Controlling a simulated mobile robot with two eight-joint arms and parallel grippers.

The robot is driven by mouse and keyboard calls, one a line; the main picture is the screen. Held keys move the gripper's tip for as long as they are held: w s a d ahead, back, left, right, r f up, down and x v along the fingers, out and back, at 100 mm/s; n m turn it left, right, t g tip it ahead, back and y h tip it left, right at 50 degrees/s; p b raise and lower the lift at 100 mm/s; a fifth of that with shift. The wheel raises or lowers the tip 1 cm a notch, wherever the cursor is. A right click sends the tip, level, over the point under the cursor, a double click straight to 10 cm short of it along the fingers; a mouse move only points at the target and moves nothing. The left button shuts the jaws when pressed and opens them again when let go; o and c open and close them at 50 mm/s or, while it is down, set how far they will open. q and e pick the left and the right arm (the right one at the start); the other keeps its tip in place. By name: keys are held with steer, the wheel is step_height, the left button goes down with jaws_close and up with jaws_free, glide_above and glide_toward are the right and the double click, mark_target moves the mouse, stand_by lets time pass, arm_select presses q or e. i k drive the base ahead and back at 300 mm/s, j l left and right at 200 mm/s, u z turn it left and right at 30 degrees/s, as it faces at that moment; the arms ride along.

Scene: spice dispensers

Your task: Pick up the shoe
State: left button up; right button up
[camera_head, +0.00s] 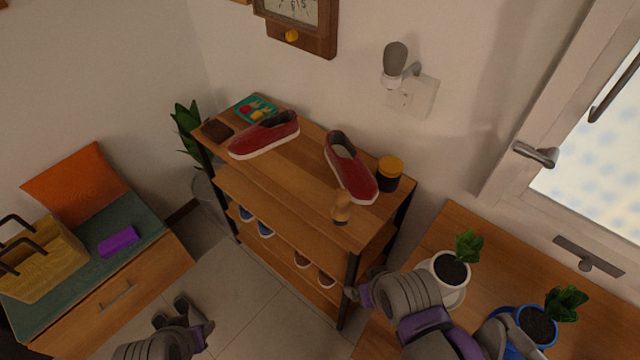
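Two red shoes with white soles lie on the top board of a wooden shelf. The left shoe (264,136) is towards the shelf's far left end. The right shoe (351,168) is nearer the right end, beside a dark jar. My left gripper (188,312) is low at the bottom of the head view, over the floor, with its fingers apart and nothing between them. My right gripper (356,292) is in front of the shelf's right end, below the top board and apart from both shoes. Its fingertips are small and partly hidden by its own body.
On the shelf (281,177) stand a dark jar with a yellow lid (389,173), a small wooden figure (341,207), a brown wallet (217,130) and a teal tray (256,109). Other shoes (264,229) sit lower. Potted plants (450,268) stand on the right table.

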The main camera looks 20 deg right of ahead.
mark_target(263, 132)
steer(key=i+j, duration=0.25)
steer(key=j, duration=0.15)
steer(key=i+j+u, duration=0.15)
steer(key=j, duration=0.25)
steer(key=i, duration=0.6)
